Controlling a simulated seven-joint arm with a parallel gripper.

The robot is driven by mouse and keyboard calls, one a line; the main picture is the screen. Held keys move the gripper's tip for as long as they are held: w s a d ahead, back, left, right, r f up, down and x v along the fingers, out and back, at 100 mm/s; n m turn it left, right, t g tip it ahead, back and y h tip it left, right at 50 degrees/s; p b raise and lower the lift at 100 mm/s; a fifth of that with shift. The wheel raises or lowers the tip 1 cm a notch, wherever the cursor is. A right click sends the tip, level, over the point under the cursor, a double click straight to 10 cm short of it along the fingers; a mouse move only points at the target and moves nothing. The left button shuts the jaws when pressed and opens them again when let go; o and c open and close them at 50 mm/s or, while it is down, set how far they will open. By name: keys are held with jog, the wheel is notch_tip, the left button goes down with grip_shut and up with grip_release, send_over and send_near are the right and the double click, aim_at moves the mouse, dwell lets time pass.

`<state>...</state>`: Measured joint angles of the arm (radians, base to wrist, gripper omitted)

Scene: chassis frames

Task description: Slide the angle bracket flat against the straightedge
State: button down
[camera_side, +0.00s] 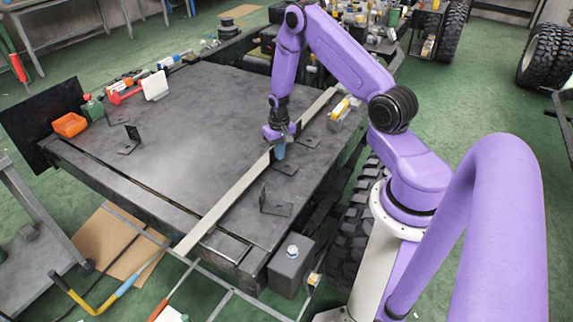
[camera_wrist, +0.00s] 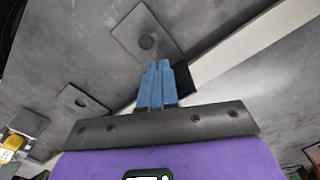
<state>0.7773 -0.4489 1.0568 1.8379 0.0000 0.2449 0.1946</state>
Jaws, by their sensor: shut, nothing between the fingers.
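The straightedge (camera_side: 230,197) is a long pale bar lying diagonally across the dark table; it also shows in the wrist view (camera_wrist: 255,42). A dark angle bracket (camera_side: 287,169) lies just right of the bar, directly below my gripper (camera_side: 279,153). In the wrist view its flat plate with a round hole (camera_wrist: 142,36) is beyond my blue fingertips (camera_wrist: 157,68), and a dark upright face shows beside them near the bar. My fingers are shut and empty, at or very near this bracket. They hide part of it, so I cannot tell contact or whether it sits flush.
Other brackets stand right of the bar, nearer the camera (camera_side: 275,206) and farther back (camera_side: 307,139). Another bracket (camera_side: 130,143) is on the left side. An orange bin (camera_side: 70,125) and tools line the far left edge. The table's middle left is clear.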

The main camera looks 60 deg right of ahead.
aim_at(281, 167)
jog(key=shift+s+r, duration=0.15)
jog(key=shift+r, duration=0.8)
jog(key=shift+s+r, duration=0.2)
jog(key=shift+r, duration=0.8)
jog(key=shift+s+r, duration=0.15)
jog(key=shift+r, duration=0.8)
jog(key=s+a+r+n, duration=0.3)
jog(key=a+r+n, duration=0.2)
jog(key=a+r, duration=0.45)
jog(key=s+a+r+n, duration=0.4)
jog(key=a+r+n, duration=0.15)
jog(key=a, duration=0.75)
jog(key=s+a+r+n, duration=0.2)
jog(key=s+r+n, duration=0.1)
jog(key=s, duration=0.6)
jog(key=s+a+r+n, duration=0.1)
jog(key=s+r+n, duration=0.3)
jog(key=s, duration=0.6)
jog(key=shift+a+r+n, duration=0.3)
jog(key=shift+a+n, duration=0.1)
jog(key=shift+n, duration=0.15)
